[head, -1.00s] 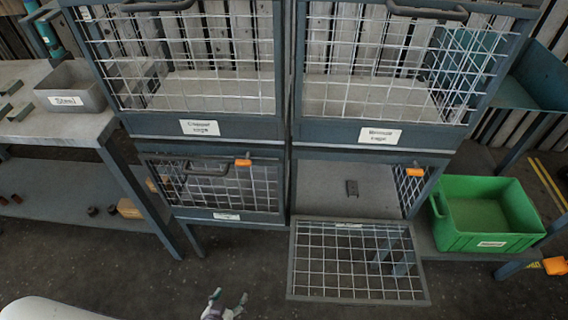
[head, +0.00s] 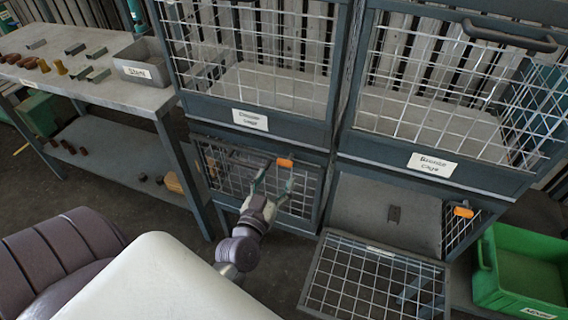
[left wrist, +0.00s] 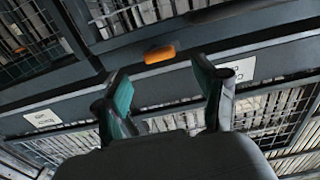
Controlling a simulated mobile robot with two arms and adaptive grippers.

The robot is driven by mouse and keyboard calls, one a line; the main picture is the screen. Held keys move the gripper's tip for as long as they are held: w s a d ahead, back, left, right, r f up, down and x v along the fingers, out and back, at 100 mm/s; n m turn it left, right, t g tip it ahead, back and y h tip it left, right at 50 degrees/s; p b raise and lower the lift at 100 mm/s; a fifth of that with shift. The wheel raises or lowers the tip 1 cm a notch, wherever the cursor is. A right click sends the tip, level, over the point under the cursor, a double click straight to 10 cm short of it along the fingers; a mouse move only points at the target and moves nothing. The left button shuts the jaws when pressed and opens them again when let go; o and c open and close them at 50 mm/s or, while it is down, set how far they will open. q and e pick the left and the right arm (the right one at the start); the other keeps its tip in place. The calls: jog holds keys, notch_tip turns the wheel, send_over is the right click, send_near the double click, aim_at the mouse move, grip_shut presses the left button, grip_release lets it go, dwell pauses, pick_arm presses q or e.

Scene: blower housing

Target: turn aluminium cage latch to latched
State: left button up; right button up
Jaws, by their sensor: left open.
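An orange latch (head: 285,162) sits on the frame at the top right of the closed lower left mesh cage (head: 213,165). That cage's label is not readable, so I cannot confirm which metal it is for. My left gripper (head: 278,172) is open and empty in front of this cage, its fingertips close to the latch. In the left wrist view the latch (left wrist: 160,53) lies just beyond and between the open fingers (left wrist: 161,80); I see no contact. Another orange latch (head: 463,212) is at the right of the open lower right cage. My right gripper is not in view.
The lower right cage's mesh door (head: 375,285) hangs open, low and forward. A green bin (head: 520,270) stands to its right. A workbench (head: 105,88) with a grey tray (head: 143,62) and small parts is at left. Two larger mesh cages are above.

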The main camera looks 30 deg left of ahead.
aim_at(283, 164)
pick_arm(q)
jog(key=x, duration=0.5)
jog(key=shift+w+a, duration=0.1)
jog(key=shift+w, duration=0.3)
jog(key=c, duration=1.1)
